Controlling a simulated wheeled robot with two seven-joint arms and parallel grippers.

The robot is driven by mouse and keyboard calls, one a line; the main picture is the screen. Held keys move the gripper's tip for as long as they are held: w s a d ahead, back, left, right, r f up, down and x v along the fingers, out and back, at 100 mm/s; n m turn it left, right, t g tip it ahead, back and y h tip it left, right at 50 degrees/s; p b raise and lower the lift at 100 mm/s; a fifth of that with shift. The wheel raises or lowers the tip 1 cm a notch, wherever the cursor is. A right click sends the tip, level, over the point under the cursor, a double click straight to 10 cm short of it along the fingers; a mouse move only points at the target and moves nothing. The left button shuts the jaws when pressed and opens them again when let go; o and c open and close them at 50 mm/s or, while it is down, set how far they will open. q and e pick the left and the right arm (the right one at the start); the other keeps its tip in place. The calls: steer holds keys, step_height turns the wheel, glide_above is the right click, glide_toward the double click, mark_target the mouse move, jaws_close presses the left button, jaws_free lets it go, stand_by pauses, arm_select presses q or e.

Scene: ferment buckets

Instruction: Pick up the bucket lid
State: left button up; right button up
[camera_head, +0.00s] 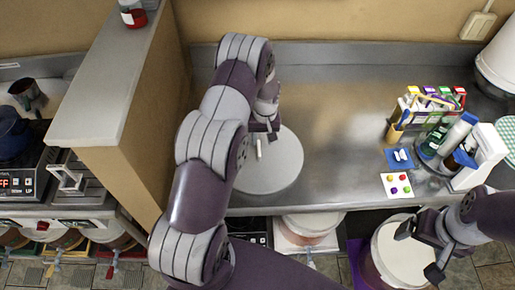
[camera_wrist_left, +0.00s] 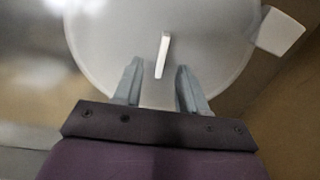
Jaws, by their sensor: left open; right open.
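The bucket lid (camera_head: 272,176) is a pale round disc lying flat on the steel counter, with a thin upright white handle (camera_head: 259,147) at its middle. In the left wrist view the lid (camera_wrist_left: 105,40) fills the top, and its handle (camera_wrist_left: 162,55) stands just ahead of the fingertips, roughly between them. My left gripper (camera_wrist_left: 157,72) is open and empty over the lid; in the head view it (camera_head: 265,130) is partly hidden by my arm. My right gripper (camera_head: 419,250) is open and empty, above a white-topped bucket (camera_head: 388,250) at the lower right.
A wooden partition (camera_head: 155,130) stands left of the counter. To the right are a rack of coloured-label bottles (camera_head: 432,98), a round tray with bottles (camera_head: 425,150), a white card with coloured dots (camera_head: 396,186) and a blue square (camera_head: 398,158). The counter's middle (camera_head: 335,115) is clear.

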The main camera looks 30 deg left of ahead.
mark_target(259, 148)
arm_select(q)
steer(key=f, duration=0.1)
steer(key=w+a+f+p, duration=0.1)
steer(key=shift+f, duration=0.3)
steer(key=f, duration=0.1)
steer(key=f+p, duration=0.2)
steer(key=shift+a+f, duration=0.25)
steer(key=shift+f, duration=0.1)
steer(key=shift+s+f, duration=0.15)
steer(key=shift+f, duration=0.35)
steer(key=shift+a, duration=0.1)
steer(key=c, duration=0.4)
steer(key=shift+w, duration=0.2)
jaws_close()
arm_select(e)
steer(key=r, duration=0.1)
steer(key=w+r, duration=0.1)
steer(key=r, duration=0.1)
steer(key=shift+w+a+r, duration=0.2)
steer(key=shift+a+r, duration=0.05)
